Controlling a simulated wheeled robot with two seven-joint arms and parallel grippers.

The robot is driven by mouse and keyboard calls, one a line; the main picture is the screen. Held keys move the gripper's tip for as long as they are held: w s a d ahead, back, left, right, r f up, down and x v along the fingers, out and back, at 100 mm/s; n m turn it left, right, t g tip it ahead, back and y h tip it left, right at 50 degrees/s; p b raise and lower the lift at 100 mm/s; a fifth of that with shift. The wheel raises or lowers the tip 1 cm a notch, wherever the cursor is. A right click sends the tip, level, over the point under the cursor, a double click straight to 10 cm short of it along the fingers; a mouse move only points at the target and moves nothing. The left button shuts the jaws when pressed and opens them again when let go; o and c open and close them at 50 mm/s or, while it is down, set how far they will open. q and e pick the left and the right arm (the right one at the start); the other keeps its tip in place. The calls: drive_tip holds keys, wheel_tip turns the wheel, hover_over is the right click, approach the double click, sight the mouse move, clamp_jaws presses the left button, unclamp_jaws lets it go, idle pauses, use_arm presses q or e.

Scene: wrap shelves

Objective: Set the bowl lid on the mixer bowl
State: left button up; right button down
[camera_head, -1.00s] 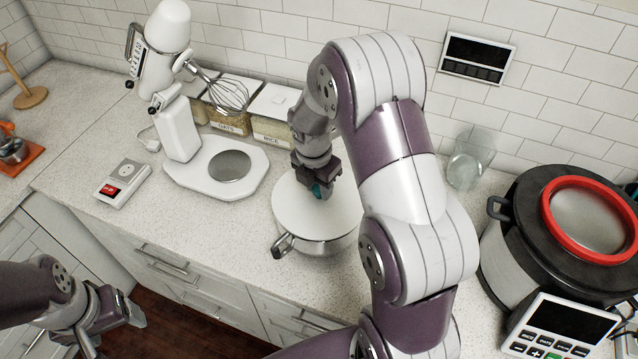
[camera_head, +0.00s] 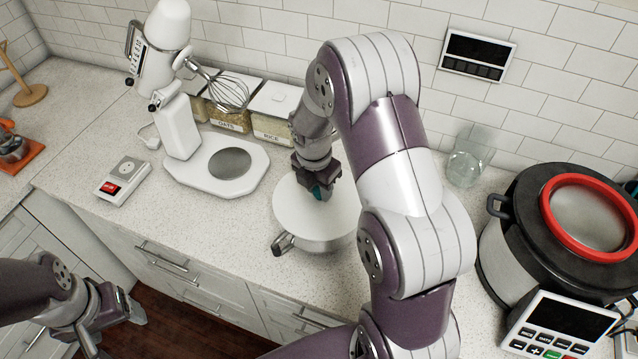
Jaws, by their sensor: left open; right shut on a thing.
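The bowl lid (camera_head: 298,213) is a white disc lying over the top of the steel mixer bowl (camera_head: 318,247). The bowl stands on the counter, and a metal handle (camera_head: 283,243) sticks out at its front left. My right gripper (camera_head: 318,190) points down over the lid's middle and is shut on a small teal part there, seemingly the lid's knob. My arm hides the lid's right side, and I cannot tell whether the lid is fully seated. My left gripper (camera_head: 125,312) is open and empty at the lower left, in front of the drawers.
The stand mixer (camera_head: 180,125) with raised head and whisk stands left of the bowl, its base plate empty. Jars labelled oats (camera_head: 229,117) and rice (camera_head: 272,125) are behind. A glass (camera_head: 468,160) and a large cooker (camera_head: 525,255) stand right.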

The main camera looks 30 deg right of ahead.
sight(317, 193)
drive_tip(key=shift+c, duration=0.8)
unclamp_jaws()
drive_tip(key=r+p, duration=0.4)
drive_tip(key=p, duration=0.1)
drive_tip(key=r+p, duration=0.2)
drive_tip(key=r, duration=0.1)
drive_tip(key=shift+s+a, duration=0.2)
drive_tip(key=shift+a, duration=0.2)
